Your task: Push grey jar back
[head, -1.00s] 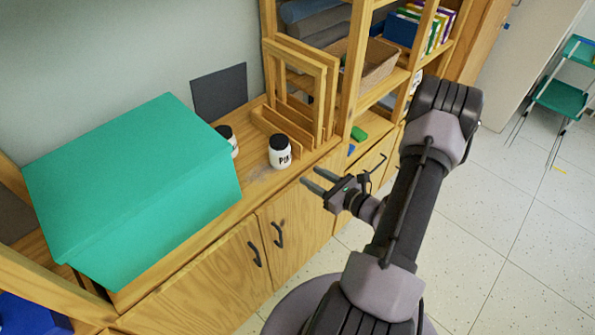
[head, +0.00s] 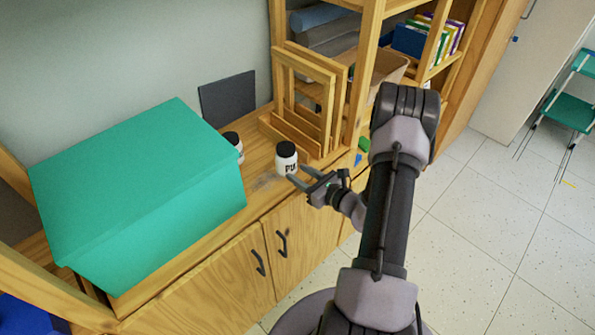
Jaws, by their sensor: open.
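A small white jar with a black lid and dark lettering (head: 286,160) stands upright near the front edge of the wooden cabinet top (head: 262,188). A second jar with a dark lid (head: 235,143) stands behind it to the left, partly hidden by the green box. Neither jar looks plainly grey. My gripper (head: 296,178) is open and empty, with its fingertips at the front of the nearer jar, close to its lower part. I cannot tell whether they touch it.
A large green box (head: 140,190) fills the left of the cabinet top. Wooden frames in a rack (head: 305,105) stand right behind the jar. A dark panel (head: 228,98) leans on the wall.

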